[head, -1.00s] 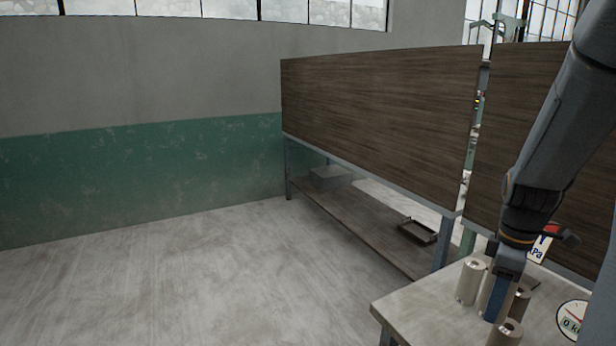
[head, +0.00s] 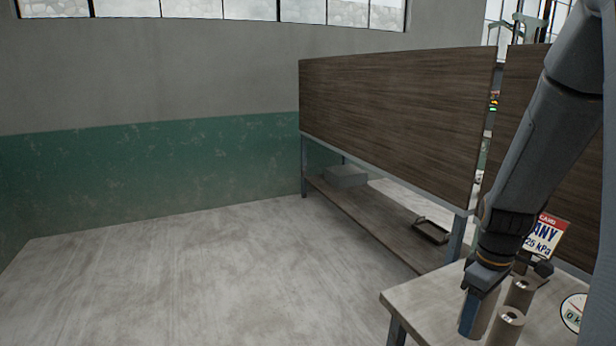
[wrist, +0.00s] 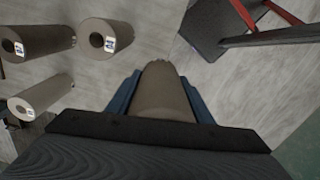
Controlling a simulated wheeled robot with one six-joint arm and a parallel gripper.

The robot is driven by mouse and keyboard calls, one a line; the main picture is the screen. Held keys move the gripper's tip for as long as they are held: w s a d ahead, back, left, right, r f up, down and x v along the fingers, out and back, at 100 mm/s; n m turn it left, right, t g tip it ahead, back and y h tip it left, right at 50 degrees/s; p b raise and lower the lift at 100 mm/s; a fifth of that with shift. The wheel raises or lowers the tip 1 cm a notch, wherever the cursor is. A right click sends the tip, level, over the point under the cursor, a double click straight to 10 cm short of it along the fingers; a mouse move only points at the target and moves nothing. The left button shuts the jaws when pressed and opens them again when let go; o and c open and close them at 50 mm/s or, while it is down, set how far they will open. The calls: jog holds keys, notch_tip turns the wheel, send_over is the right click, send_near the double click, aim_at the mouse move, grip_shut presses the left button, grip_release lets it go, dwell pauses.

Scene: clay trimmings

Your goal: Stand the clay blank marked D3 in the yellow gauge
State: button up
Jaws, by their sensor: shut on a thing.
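My gripper (head: 478,312) is at the near left part of the pale table. In the wrist view its blue fingers are on either side of a grey-brown clay cylinder (wrist: 165,92), shut on it. No mark shows on the held cylinder, so I cannot tell if it is D3. In the head view it is mostly hidden by the gripper. Other clay blanks with holes in their ends stand near: one behind (head: 521,290) and one in front (head: 507,328). The wrist view shows three at left, with small labels too small to read. I see no yellow gauge.
The pale table (head: 425,305) ends just left of my gripper, with open floor (head: 200,275) beyond. A round dial (head: 574,312) and a kPa sign (head: 545,236) stand at right. A large brown panel (head: 400,125) rises behind. A dark slab (wrist: 215,30) shows in the wrist view.

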jog(key=w+a+f+m, duration=0.3)
jog(key=w+a+f, duration=0.1)
jog(key=a+f, duration=0.4)
jog(key=w+a+f+m, duration=0.4)
jog(key=a+f, duration=0.2)
jog(key=a, duration=0.4)
notch_tip(320, 180, down, 6)
jog(key=w+b, duration=0.1)
jog(key=b, duration=0.5)
